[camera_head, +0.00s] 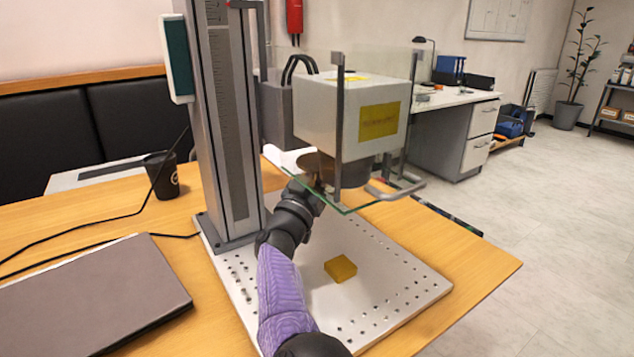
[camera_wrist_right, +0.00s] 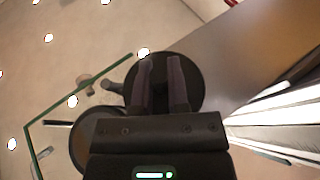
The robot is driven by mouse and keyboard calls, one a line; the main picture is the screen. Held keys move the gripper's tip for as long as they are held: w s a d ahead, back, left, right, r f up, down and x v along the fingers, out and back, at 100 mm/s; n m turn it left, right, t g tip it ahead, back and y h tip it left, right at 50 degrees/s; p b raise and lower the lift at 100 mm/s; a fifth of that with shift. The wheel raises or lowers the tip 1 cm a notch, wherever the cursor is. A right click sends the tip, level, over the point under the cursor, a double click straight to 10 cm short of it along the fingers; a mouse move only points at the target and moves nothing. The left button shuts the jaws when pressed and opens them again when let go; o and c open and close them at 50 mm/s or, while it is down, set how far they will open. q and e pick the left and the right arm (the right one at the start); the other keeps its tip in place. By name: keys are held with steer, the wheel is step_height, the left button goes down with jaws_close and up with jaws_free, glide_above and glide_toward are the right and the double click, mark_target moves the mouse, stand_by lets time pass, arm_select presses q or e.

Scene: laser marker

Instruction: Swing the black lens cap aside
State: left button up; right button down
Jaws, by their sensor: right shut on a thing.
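The laser marker's pale head (camera_head: 318,105) hangs from a tall grey column, with its dark lens barrel (camera_head: 352,173) underneath. A dark round plate, apparently the lens cap (camera_head: 312,163), shows left of the barrel, partly hidden. In the right wrist view the black cap (camera_wrist_right: 194,70) lies behind my fingers, and a second dark round shape (camera_wrist_right: 92,142), apparently the lens, is beside it. My right gripper (camera_head: 313,182) reaches up under the head; its two fingers (camera_wrist_right: 162,65) are shut on the cap. The exact contact is hidden. My left gripper is not in view.
A green-edged glass guard (camera_head: 345,205) with metal bars surrounds the head, close to my wrist. A yellow block (camera_head: 340,268) lies on the perforated plate (camera_head: 400,290). A closed laptop (camera_head: 90,295) and a black cup (camera_head: 161,176) stand at left.

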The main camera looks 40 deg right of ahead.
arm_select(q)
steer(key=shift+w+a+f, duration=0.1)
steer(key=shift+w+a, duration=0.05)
arm_select(e)
steer(key=c, duration=0.6)
jaws_free()
arm_select(q)
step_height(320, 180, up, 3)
steer(key=p, duration=0.2)
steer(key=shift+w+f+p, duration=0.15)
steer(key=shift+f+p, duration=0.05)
steer(key=shift+p, duration=0.15)
arm_select(e)
steer(key=v, duration=0.7)
steer(key=shift+a+f, duration=0.1)
steer(key=shift+a, duration=0.15)
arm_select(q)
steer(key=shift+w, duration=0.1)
